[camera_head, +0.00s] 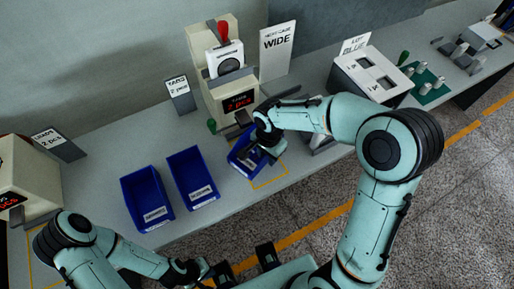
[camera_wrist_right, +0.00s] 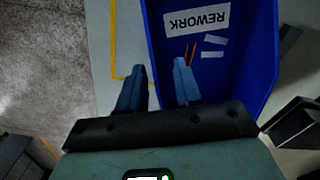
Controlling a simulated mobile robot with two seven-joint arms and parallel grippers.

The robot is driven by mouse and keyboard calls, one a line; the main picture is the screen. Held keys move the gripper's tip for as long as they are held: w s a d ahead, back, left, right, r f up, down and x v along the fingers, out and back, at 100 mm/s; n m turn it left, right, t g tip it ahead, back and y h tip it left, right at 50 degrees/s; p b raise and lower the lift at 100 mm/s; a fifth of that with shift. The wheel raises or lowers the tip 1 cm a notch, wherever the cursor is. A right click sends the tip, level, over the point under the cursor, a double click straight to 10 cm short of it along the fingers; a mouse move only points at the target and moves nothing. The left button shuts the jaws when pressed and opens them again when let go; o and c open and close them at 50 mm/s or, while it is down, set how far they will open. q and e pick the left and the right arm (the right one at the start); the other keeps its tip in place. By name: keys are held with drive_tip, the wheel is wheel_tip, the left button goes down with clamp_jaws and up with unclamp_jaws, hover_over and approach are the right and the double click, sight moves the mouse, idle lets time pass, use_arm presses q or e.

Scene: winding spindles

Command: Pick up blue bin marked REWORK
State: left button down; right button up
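The blue bin (camera_head: 236,161) sits on the table in front of the central machine, partly hidden by my right gripper (camera_head: 261,151). In the right wrist view the blue bin (camera_wrist_right: 252,70) carries a white label (camera_wrist_right: 197,20) reading REWORK. Thin reddish strips and pale pieces show inside it. My right gripper (camera_wrist_right: 160,75) is open, its two fingers at the bin's near-left wall, one on each side of it as seen from the wrist; contact cannot be told. My left gripper (camera_head: 196,271) is low at the front, away from the bin; its fingers are unclear.
Two other blue bins (camera_head: 145,198) and (camera_head: 192,177) stand left of it. Behind is a machine (camera_head: 228,75) with a red display. A white sloped box (camera_head: 367,75) stands at right. A yellow outline (camera_head: 270,181) marks the table near the bin.

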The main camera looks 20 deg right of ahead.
clamp_jaws()
drive_tip(key=shift+d, duration=0.1)
idle(0.3)
